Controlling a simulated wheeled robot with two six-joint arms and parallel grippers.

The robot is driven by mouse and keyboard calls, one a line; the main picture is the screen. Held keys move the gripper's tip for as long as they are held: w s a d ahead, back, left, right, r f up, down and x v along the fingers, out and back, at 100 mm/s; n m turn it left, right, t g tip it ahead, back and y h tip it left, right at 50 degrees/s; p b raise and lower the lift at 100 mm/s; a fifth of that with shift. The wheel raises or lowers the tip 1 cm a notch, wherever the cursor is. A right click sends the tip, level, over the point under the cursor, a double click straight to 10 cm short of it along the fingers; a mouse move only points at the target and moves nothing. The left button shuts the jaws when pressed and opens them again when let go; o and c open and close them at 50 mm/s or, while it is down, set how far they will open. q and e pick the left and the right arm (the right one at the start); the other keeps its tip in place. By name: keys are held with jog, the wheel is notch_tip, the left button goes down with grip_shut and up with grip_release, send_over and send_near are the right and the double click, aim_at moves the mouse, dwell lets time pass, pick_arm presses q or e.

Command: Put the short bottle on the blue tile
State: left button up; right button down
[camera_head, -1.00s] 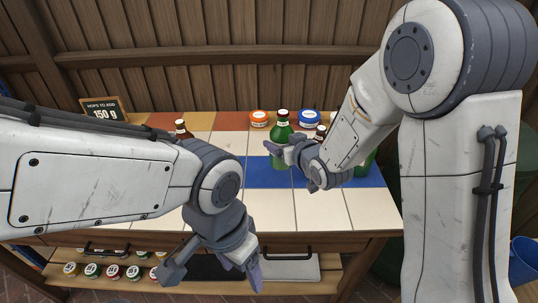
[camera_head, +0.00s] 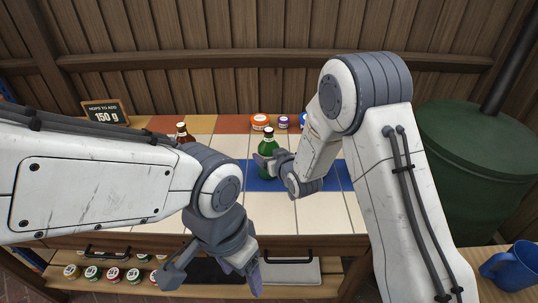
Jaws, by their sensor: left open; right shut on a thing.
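A green bottle with a dark neck and white cap (camera_head: 268,146) stands upright at the blue tile strip (camera_head: 333,178) on the table. My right gripper (camera_head: 268,163) is shut on it from the right. The bottle's base is partly hidden, so I cannot tell whether it touches the tiles. A brown bottle (camera_head: 183,131) stands further left, mostly hidden by my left arm. I cannot tell from this view which bottle is the short one. My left gripper (camera_head: 212,277) is open and empty, low in front of the table's front edge.
Tubs with orange (camera_head: 260,121), purple (camera_head: 284,121) and blue lids stand at the back. A sign (camera_head: 104,113) reads 150 g. Several jars (camera_head: 92,272) sit on the lower shelf. A green barrel (camera_head: 475,160) and blue mug (camera_head: 513,267) are at right. White tiles in front are clear.

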jog(key=shift+r, duration=0.1)
grip_release()
jog(key=shift+f, duration=0.25)
